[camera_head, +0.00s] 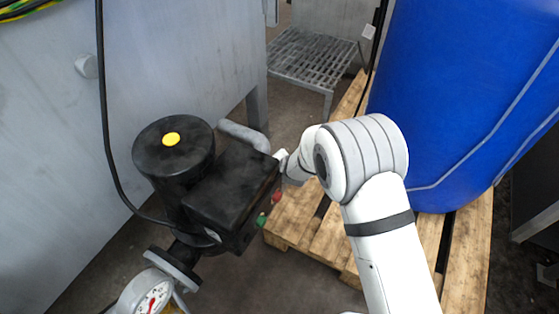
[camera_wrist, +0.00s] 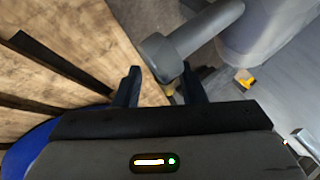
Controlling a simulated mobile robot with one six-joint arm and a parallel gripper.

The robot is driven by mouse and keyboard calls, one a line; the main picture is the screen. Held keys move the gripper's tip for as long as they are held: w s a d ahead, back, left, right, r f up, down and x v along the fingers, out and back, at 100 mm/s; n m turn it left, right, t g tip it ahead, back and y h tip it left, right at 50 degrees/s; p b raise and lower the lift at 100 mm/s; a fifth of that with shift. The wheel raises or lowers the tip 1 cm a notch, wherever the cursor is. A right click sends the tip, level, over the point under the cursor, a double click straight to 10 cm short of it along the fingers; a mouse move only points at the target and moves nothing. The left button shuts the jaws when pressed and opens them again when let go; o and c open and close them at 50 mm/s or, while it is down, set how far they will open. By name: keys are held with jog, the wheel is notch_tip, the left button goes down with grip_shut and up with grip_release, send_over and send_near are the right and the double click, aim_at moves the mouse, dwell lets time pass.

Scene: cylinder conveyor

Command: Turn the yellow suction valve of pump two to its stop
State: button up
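My gripper (camera_wrist: 161,72) shows in the wrist view with its two dark fingers apart. The rounded end of a grey pipe (camera_wrist: 200,32) is just beyond and between the fingertips; I cannot tell whether they touch it. A small yellow part (camera_wrist: 245,79) lies to the right of the fingers, over the grey floor; I cannot tell whether it is the suction valve. In the head view the black pump (camera_head: 235,185) has a yellow cap (camera_head: 171,139) on its round motor. My arm reaches behind its right side, and the gripper's fingers are hidden there. No valve handle is clearly visible.
A pressure gauge (camera_head: 150,296) sits at the pump's lower front. A blue drum (camera_head: 455,100) stands on a wooden pallet (camera_head: 290,220) at the right. A grey cabinet (camera_head: 50,150) is close on the left. A metal grate step (camera_head: 312,58) stands behind.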

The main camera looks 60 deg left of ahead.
jog(key=shift+s, duration=0.1)
jog(key=shift+s+r, duration=0.15)
jog(key=p+v, duration=0.2)
jog(key=v, duration=0.5)
jog(key=shift+d+r, duration=0.2)
jog(key=shift+d, duration=0.05)
